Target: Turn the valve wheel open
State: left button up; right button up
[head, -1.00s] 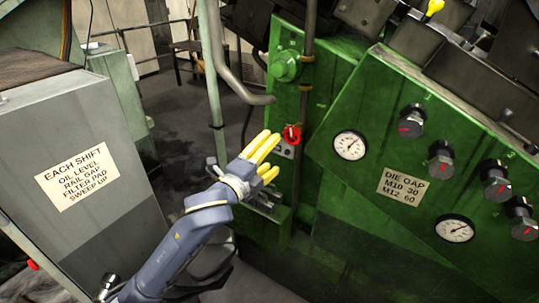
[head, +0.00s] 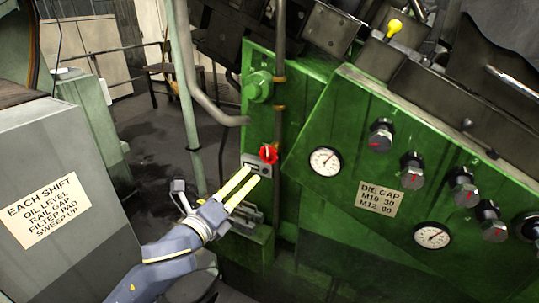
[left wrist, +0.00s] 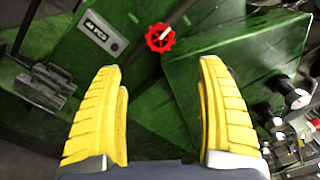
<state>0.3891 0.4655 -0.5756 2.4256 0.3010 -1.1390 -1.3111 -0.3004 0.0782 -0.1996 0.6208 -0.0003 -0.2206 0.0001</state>
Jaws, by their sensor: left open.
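A small red valve wheel (head: 268,153) sits on the green machine's vertical pipe, beside a small grey plate (head: 253,165). In the left wrist view the red wheel (left wrist: 160,38) shows whole with its toothed rim, ahead of and between the fingers. My left gripper (head: 247,182) has yellow fingers and is open and empty. Its fingertips point up towards the wheel, just below and left of it in the head view. In the left wrist view a gap shows between the fingertips (left wrist: 160,75) and the wheel. My right gripper is not in view.
The green machine (head: 330,220) fills the right, with gauges (head: 325,161) and several black knobs (head: 412,165). A pipe (head: 279,110) runs up behind the wheel. A grey cabinet (head: 70,260) with a sign stands at left. A pale green post (head: 184,95) stands left of the gripper.

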aim_at(268, 156)
pick_arm(q)
jog(key=shift+m, duration=0.3)
jog(key=x, duration=1.7)
jog(key=shift+w+d, duration=0.15)
jog(key=shift+w, duration=0.05)
jog(key=shift+f, duration=0.1)
jog(key=c, duration=1.4)
